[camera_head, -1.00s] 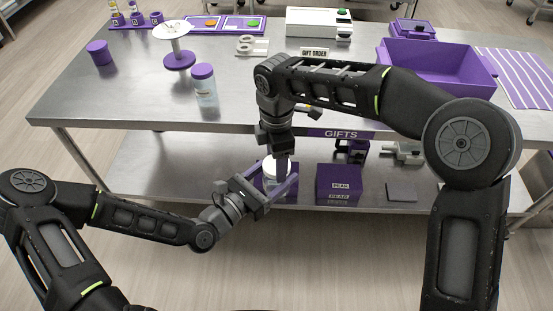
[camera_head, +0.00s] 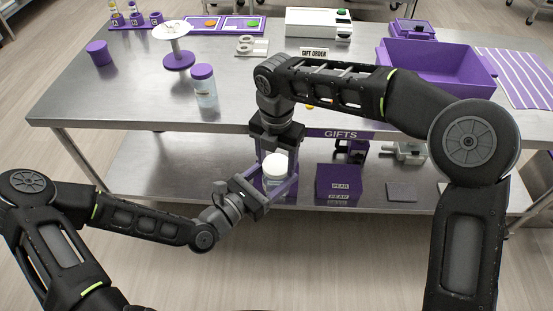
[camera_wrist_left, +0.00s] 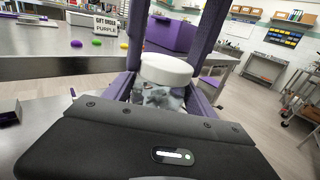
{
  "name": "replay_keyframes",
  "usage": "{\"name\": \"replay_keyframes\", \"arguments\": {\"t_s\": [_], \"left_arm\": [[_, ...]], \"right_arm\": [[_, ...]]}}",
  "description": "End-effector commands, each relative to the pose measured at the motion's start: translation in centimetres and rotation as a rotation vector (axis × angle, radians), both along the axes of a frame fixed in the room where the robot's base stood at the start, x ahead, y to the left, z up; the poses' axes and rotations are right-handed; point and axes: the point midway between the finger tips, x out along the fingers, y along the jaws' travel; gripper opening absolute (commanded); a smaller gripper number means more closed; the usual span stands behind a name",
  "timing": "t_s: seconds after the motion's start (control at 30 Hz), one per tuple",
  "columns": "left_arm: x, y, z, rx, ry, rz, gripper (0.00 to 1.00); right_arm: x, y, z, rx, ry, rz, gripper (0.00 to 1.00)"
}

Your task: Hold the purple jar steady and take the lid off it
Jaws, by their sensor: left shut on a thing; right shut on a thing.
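A clear jar (camera_head: 275,187) with a white lid (camera_head: 275,162) is between the purple fingers of my left gripper (camera_head: 274,180), which is shut on its body. It looks upright, in front of the table's lower shelf. My right gripper (camera_head: 277,155) points down from above, its purple fingers on either side of the lid and shut on it. In the left wrist view the lid (camera_wrist_left: 166,70) sits directly above the jar body (camera_wrist_left: 160,97), with no clear gap. The jar's contents look pale and blurred; the fingers hide its sides.
The steel table (camera_head: 130,95) is just behind. A purple box (camera_head: 338,183) stands on the lower shelf, right of the held jar.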

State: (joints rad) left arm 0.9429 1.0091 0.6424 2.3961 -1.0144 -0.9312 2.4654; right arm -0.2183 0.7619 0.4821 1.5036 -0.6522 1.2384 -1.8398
Motion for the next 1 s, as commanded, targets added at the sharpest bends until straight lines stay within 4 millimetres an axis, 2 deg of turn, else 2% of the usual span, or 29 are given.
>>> {"name": "replay_keyframes", "arguments": {"t_s": [0.37,1.0], "left_arm": [[0.0,0.0,0.0,-0.001,-0.001,0.0,0.0],[0.0,0.0,0.0,-0.001,-0.001,0.0,0.0]], "right_arm": [[0.0,0.0,0.2,0.0,0.0,-0.001,0.13],[0.0,0.0,2.2,0.001,-0.001,0.0,0.13]]}}
